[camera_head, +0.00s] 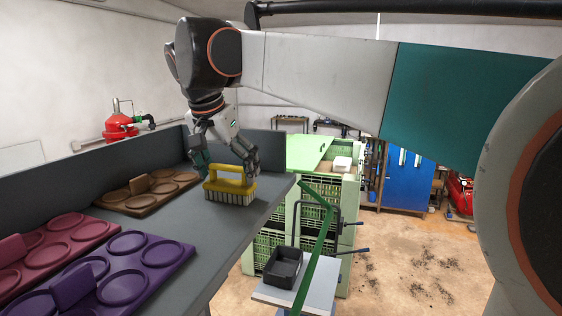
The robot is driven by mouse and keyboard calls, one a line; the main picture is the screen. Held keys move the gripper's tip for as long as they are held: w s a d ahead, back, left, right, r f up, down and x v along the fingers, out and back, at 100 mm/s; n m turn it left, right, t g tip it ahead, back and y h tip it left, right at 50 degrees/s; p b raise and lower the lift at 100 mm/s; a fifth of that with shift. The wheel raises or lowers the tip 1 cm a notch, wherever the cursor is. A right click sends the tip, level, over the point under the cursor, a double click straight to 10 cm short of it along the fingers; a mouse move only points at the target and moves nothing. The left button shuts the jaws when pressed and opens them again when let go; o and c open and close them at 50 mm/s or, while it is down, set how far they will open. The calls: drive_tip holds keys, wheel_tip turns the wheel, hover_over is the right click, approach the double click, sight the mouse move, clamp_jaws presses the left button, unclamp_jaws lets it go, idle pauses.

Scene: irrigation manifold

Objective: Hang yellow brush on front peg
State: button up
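The yellow brush (230,187) stands upright on the grey worktop, pale bristles down and its looped handle up. My gripper (229,170) is over the brush, pointing down. Its dark fingers are spread apart, one near each end of the handle. Contact with the brush cannot be made out. Two thin dark rods with blue tips, an upper one (351,223) and a lower one (352,252), stick out to the right near a slanted green bar (316,255). They look like pegs; which one is the front peg is unclear.
A brown tray (147,203), a maroon tray (87,232) and a purple tray (150,262) with round recesses lie on the grey worktop (222,237). A black bin (283,267) sits on a small grey stand (268,294). Green crates (322,192) stand behind. The floor right is open.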

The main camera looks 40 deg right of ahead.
drive_tip(key=shift+s, duration=0.1)
idle(0.3)
drive_tip(key=v, duration=1.2)
drive_tip(key=shift+r, duration=0.15)
